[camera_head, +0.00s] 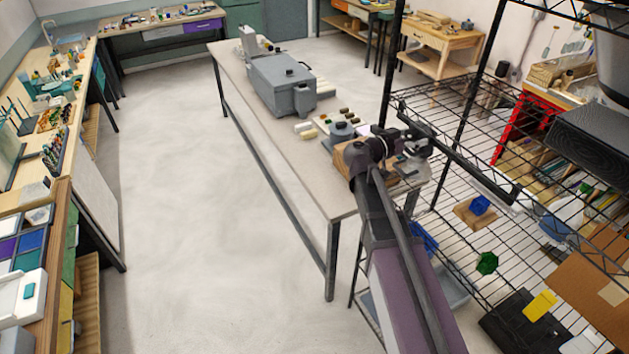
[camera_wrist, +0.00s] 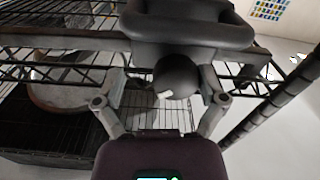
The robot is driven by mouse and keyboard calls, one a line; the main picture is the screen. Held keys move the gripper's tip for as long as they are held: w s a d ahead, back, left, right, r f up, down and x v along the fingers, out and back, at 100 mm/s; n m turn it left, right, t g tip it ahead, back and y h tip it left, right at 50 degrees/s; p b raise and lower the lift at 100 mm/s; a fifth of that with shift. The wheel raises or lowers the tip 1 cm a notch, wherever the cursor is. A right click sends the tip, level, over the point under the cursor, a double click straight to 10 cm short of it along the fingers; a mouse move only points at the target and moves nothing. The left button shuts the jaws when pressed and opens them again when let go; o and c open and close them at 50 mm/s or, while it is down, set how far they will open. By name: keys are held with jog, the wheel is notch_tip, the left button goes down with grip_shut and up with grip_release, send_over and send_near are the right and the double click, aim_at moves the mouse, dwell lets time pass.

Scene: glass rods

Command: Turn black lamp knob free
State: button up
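The black lamp shows in the head view as a long dark bar (camera_head: 465,155) along the wire shelf rack. In the wrist view its dark housing (camera_wrist: 190,28) fills the top centre, with a round black knob (camera_wrist: 176,77) below it. My gripper (camera_wrist: 163,72) has its two grey fingers apart, one on each side of the knob. A clear gap shows at the left finger; the right finger is close to the knob, and contact there is unclear. In the head view my gripper (camera_head: 414,143) is small and dark at the lamp's near-left end, and the knob cannot be made out.
Black wire shelves (camera_head: 440,175) and a rack post (camera_head: 468,95) stand close to my arm. A long table (camera_head: 285,150) with a grey box (camera_head: 283,82) lies left of it. The floor (camera_head: 190,170) beyond the table is clear.

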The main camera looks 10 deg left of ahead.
jog(key=shift+m, duration=0.7)
jog(key=shift+s+a, duration=0.1)
jog(key=shift+s, duration=0.05)
jog(key=v, duration=1.4)
jog(key=s+a+f+n+t+y+b, duration=0.1)
jog(key=a+f+n+y+b, duration=0.2)
jog(key=n, duration=0.8)
jog(key=a+f+n+t+y+b, duration=0.1)
jog(key=a+f+n+y+b, duration=0.2)
jog(key=a+f+n, duration=0.4)
jog(key=shift+s+a+f+n+t+y+b, duration=0.3)
jog(key=shift+s+a+f+n+t+b, duration=0.15)
jog(key=shift+a+n, duration=1.85)
